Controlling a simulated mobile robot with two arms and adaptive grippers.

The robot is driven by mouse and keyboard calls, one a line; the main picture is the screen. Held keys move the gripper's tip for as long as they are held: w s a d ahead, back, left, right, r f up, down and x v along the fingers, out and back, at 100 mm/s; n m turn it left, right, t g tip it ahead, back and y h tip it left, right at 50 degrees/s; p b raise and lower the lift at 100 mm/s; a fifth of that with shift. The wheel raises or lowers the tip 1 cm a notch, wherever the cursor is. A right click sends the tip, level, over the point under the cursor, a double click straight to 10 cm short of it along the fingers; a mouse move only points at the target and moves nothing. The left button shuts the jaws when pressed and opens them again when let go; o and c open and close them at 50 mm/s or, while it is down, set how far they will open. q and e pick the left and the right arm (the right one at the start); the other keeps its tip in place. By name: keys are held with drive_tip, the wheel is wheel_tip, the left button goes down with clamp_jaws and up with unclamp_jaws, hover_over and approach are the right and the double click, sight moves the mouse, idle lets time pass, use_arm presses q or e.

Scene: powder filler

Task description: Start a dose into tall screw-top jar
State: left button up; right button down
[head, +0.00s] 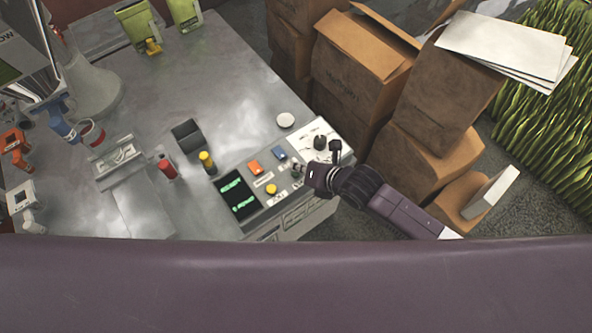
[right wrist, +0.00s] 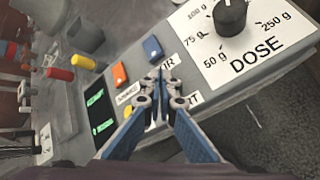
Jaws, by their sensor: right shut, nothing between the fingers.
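The filler's control panel (head: 265,208) stands at the bench's right front. It has a dark display (head: 237,195) with green digits, an orange switch (head: 254,167), a blue switch (head: 279,154), a yellow button (head: 272,189) and a black dose knob (head: 320,142). My right gripper (head: 300,174) is over the panel; in the right wrist view its blue fingers (right wrist: 158,78) are shut and empty. They cover part of the labels below the blue switch (right wrist: 152,48), and the yellow button (right wrist: 128,111) shows left of them. I cannot tell which vessel is the tall screw-top jar. My left gripper is out of view.
A grey funnel-like body (head: 95,92) and a red-rimmed vessel (head: 91,133) are further left. Cardboard boxes (head: 345,85) crowd the right. The bench's middle is partly clear.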

sight(298, 174)
drive_tip(key=shift+f, duration=0.15)
drive_tip(key=shift+f, duration=0.25)
drive_tip(key=shift+f+b, duration=0.35)
drive_tip(key=shift+f, duration=0.1)
idle(1.0)
drive_tip(key=shift+r, duration=0.1)
drive_tip(key=shift+r+p, duration=0.75)
drive_tip(key=shift+p, duration=0.25)
wheel_tip(298, 174, up, 5)
drive_tip(key=p, duration=0.5)
drive_tip(key=shift+r, duration=0.1)
idle(0.4)
